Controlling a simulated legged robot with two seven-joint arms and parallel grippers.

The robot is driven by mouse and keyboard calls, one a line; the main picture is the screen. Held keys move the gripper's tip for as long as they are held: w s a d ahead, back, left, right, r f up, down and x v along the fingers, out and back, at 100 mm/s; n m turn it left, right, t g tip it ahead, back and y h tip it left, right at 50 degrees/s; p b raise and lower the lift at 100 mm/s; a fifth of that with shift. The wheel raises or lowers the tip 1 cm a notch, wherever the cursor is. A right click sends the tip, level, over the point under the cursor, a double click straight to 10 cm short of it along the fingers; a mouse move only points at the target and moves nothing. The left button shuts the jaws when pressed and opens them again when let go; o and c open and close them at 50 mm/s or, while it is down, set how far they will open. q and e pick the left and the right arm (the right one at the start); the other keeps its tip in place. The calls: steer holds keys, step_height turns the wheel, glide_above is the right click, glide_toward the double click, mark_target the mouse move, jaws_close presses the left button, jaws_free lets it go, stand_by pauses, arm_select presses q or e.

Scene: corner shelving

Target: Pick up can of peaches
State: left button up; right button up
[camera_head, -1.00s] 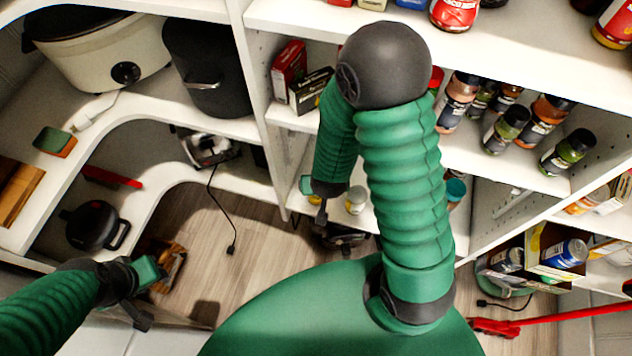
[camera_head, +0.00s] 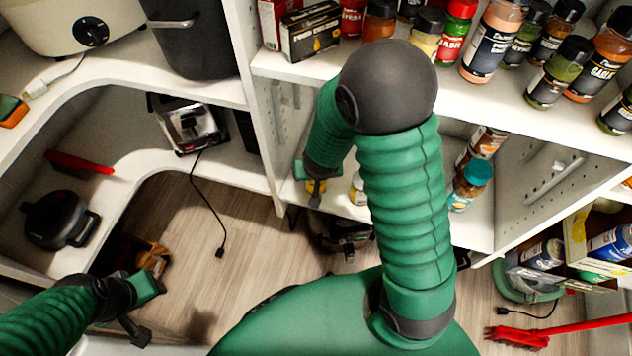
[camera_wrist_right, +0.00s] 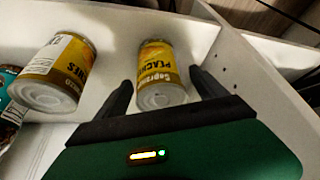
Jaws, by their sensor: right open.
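A yellow can of peaches (camera_wrist_right: 158,72) stands between the spread fingers of my right gripper (camera_wrist_right: 163,92) in the right wrist view. The fingers are open, one on each side, and show no clear grip on it. A second yellow can (camera_wrist_right: 58,70) with a similar label is to the left of it. In the head view my right gripper (camera_head: 317,187) is low in the shelf, partly covering a yellow can (camera_head: 313,186); another can (camera_head: 357,189) is to its right. My left gripper (camera_head: 148,302) is at lower left, away from the cans; its jaw state is unclear.
A shelf wall (camera_wrist_right: 245,75) rises close to the right of the gripper in the wrist view. A teal package (camera_wrist_right: 12,105) lies at the left. Spice jars (camera_head: 497,40) stand on the shelf board above my right arm.

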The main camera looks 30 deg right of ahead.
steer(key=b+x, duration=0.1)
steer(key=x, duration=0.2)
steer(key=shift+a+f, duration=0.1)
steer(key=shift+r, duration=0.2)
jaws_close()
arm_select(q)
steer(key=shift+s+x, duration=0.2)
steer(key=shift+x, duration=0.75)
steer(key=shift+p, duration=0.3)
arm_select(e)
steer(key=shift+r, duration=0.1)
